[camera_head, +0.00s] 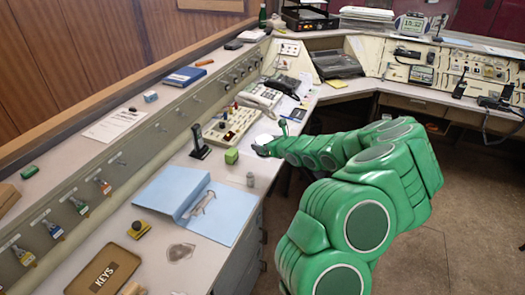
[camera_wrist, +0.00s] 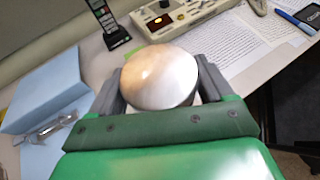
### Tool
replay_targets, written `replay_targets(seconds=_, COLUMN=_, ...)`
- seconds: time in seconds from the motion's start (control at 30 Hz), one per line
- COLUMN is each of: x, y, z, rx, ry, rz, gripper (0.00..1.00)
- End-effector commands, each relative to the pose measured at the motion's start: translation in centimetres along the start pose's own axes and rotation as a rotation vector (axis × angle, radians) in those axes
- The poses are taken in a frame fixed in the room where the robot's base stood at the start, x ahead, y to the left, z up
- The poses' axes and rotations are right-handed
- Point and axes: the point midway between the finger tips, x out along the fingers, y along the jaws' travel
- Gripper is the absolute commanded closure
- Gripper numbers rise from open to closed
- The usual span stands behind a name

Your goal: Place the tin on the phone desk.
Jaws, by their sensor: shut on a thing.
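My gripper (camera_head: 266,148) is at the end of my green arm, above the right edge of the phone desk (camera_head: 180,159). It is shut on the tin (camera_wrist: 158,78), a round, pale silvery thing seen from its flat end, with a grey finger on either side in the wrist view. In the head view the tin (camera_head: 263,139) is a small white shape at the gripper, partly hidden by it. The desk surface below is hidden by my gripper. Telephones (camera_head: 259,95) and a beige keypad console (camera_head: 232,125) stand just beyond the gripper.
An open blue folder (camera_head: 172,190) covers much of the near desk. Printed papers (camera_wrist: 262,42) lie right of the console.

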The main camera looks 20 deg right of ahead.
Motion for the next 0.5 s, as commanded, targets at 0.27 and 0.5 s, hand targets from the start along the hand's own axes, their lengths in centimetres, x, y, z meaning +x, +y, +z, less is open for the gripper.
replay_targets(seconds=0.27, x=3.0, y=-1.5, z=-0.3, rx=-0.004, ry=0.002, rz=0.001, gripper=0.61)
replay_targets(seconds=0.5, x=4.9, y=-2.3, z=-1.4, rx=-0.002, ry=0.001, rz=0.002, gripper=0.61)
